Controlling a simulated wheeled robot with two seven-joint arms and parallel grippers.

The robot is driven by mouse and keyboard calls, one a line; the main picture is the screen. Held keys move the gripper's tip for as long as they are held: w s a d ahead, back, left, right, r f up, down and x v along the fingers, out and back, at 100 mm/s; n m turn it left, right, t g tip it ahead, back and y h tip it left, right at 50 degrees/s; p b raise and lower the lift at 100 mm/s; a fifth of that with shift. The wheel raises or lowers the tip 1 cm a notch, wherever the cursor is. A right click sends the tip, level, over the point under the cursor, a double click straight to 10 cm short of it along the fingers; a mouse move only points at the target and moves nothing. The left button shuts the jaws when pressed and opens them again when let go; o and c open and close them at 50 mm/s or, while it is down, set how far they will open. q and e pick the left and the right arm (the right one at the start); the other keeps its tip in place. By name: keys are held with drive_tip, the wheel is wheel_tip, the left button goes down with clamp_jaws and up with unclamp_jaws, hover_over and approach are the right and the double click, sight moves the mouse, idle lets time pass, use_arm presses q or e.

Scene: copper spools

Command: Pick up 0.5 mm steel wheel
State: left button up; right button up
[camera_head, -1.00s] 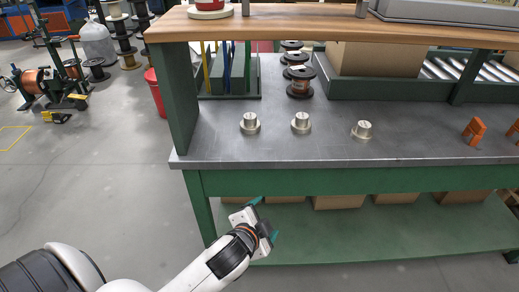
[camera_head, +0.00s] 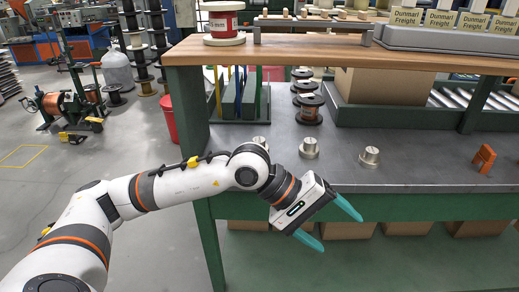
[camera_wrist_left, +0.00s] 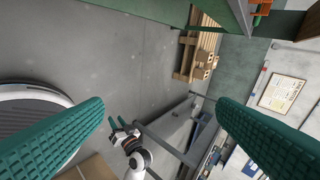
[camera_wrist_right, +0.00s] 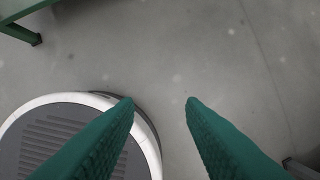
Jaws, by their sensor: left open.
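A white-flanged spool with a red band (camera_head: 222,22) stands at the left end of the wooden upper shelf; its label ends in "mm", and I cannot read the full number for sure. My left gripper (camera_head: 340,234) is open and empty in front of the bench's front edge, below and to the right of that spool. Its two teal fingers also show wide apart in the left wrist view (camera_wrist_left: 162,105), with nothing between them. My right gripper (camera_wrist_right: 160,102) shows only in the right wrist view, its fingers apart and empty above the floor.
Dark-flanged copper spools (camera_head: 309,108) stand in a row on the grey bench (camera_head: 345,160). Metal hubs (camera_head: 309,148) stand near its front edge, one partly hidden by my left arm. A grey scale-like box (camera_head: 440,38) and a low rack (camera_head: 312,28) occupy the shelf.

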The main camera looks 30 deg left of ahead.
sight(258, 140)
use_arm(q)
drive_tip(key=w+a+r+m+t+y, duration=0.1)
drive_tip(key=w+a+y, duration=0.1)
drive_tip(key=a+y, duration=0.65)
drive_tip(key=w+a+r+m+t+y, duration=0.1)
drive_tip(key=w+a+m+y, duration=0.15)
drive_tip(key=a, duration=1.15)
drive_tip(key=shift+n+y, duration=0.35)
drive_tip(key=shift+y, duration=0.15)
drive_tip(key=w+a, duration=0.1)
drive_tip(key=w, duration=0.1)
drive_tip(key=w+a, duration=0.1)
drive_tip(key=w, duration=0.2)
drive_tip(key=w+a, duration=0.1)
drive_tip(key=w, duration=0.1)
drive_tip(key=shift+w+r, duration=0.2)
drive_tip(key=shift+w, duration=0.1)
drive_tip(key=shift+w+a, duration=0.25)
drive_tip(key=shift+w, duration=0.6)
drive_tip(key=shift+w+a+f, duration=0.2)
drive_tip(key=shift+w+a, duration=0.05)
drive_tip(key=shift+w, duration=0.3)
drive_tip(key=shift+w+a+f, duration=0.15)
drive_tip(key=shift+w+a, duration=0.05)
drive_tip(key=shift+w, duration=0.35)
drive_tip(key=shift+x, duration=1.15)
drive_tip(key=c, duration=1.1)
use_arm(e)
drive_tip(key=shift+f, duration=0.55)
